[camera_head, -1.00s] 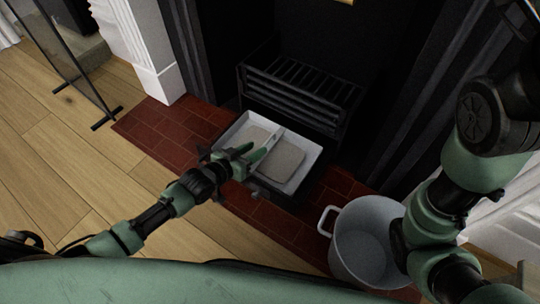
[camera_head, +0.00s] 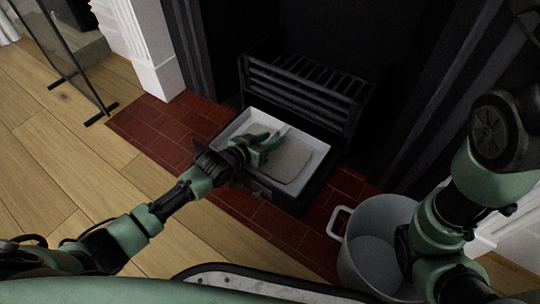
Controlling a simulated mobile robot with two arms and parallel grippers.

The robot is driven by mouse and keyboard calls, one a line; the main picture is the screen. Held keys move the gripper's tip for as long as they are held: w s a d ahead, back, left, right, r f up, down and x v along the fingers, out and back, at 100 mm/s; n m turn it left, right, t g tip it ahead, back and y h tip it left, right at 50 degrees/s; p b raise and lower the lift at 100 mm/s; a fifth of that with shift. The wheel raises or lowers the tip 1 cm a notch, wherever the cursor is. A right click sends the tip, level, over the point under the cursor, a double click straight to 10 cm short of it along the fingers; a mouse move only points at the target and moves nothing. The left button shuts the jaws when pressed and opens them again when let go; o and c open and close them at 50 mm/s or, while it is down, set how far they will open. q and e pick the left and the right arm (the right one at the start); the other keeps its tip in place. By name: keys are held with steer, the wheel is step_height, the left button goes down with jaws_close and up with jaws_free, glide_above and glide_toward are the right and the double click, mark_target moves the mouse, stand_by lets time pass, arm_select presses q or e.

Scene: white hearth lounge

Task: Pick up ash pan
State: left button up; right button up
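The ash pan (camera_head: 312,158) is a shallow, pale grey tray with a dark front, on the brick hearth below the grate. A flat grey-beige patch, perhaps ash, covers part of its floor. My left gripper (camera_head: 271,142) reaches over the pan's near left side, its green fingers pointing inward. The fingers look apart, with nothing clearly between them. The gripper hides part of the near rim, and I cannot tell whether it touches the pan. My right arm is at the right; its gripper is not visible.
A black grate (camera_head: 305,95) stands just behind the pan. A pale grey bucket (camera_head: 376,220) with a side handle stands to the right on the hearth. A dark-framed screen (camera_head: 60,65) stands at the upper left. Wooden floor at the left is clear.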

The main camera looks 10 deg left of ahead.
arm_select(q)
jaws_close()
stand_by(1.3)
steer(key=shift+r, duration=0.2)
